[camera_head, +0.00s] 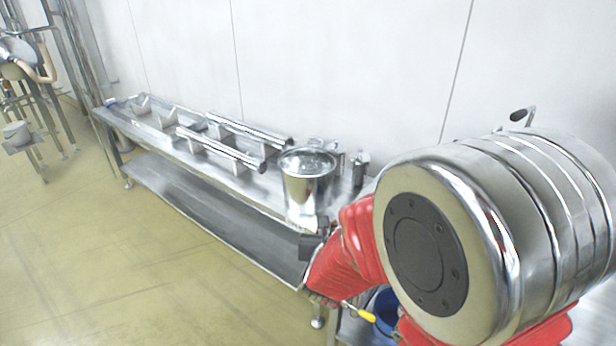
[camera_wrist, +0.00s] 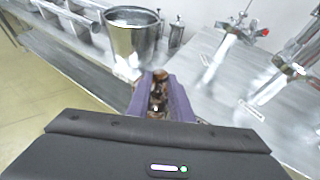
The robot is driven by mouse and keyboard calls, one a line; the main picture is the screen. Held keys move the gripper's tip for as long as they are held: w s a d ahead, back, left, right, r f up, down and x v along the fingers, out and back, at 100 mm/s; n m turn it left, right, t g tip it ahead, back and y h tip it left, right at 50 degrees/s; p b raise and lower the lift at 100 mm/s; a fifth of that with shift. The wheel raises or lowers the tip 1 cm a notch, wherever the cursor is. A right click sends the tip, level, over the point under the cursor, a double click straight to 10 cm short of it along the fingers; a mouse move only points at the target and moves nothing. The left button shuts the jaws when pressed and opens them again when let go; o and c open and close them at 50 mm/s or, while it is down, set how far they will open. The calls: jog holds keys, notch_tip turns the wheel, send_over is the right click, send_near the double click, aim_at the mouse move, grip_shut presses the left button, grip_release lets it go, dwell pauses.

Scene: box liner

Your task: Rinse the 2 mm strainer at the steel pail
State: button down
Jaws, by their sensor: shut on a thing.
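The steel pail (camera_head: 307,182) stands upright on the bench beyond my gripper. In the wrist view, the pail (camera_wrist: 132,40) is just beyond the fingertips, a little to the left, with its top open. My gripper (camera_wrist: 158,88) has purple fingers shut on a small brownish, shiny metal thing (camera_wrist: 157,100). The held thing is mostly hidden between the fingers, and I cannot make out whether it is the 2 mm strainer. In the head view, only a dark part of the gripper shows beside the red arm, in front of the pail's lower right side.
Steel fittings (camera_wrist: 230,38) stand on the right-hand steel surface (camera_wrist: 205,88), near small white labels. Long steel rails (camera_head: 222,148) lie on the bench left of the pail. Small metal canisters (camera_head: 358,170) stand behind it. A blue bucket (camera_head: 386,308) is below my arm.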

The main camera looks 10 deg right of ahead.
dwell(0.3)
jog(key=f, duration=0.2)
jog(key=s+f, duration=0.1)
jog(key=f, duration=0.2)
jog(key=shift+s+f, duration=0.2)
jog(key=shift+f, duration=0.15)
jog(key=shift+s, duration=0.1)
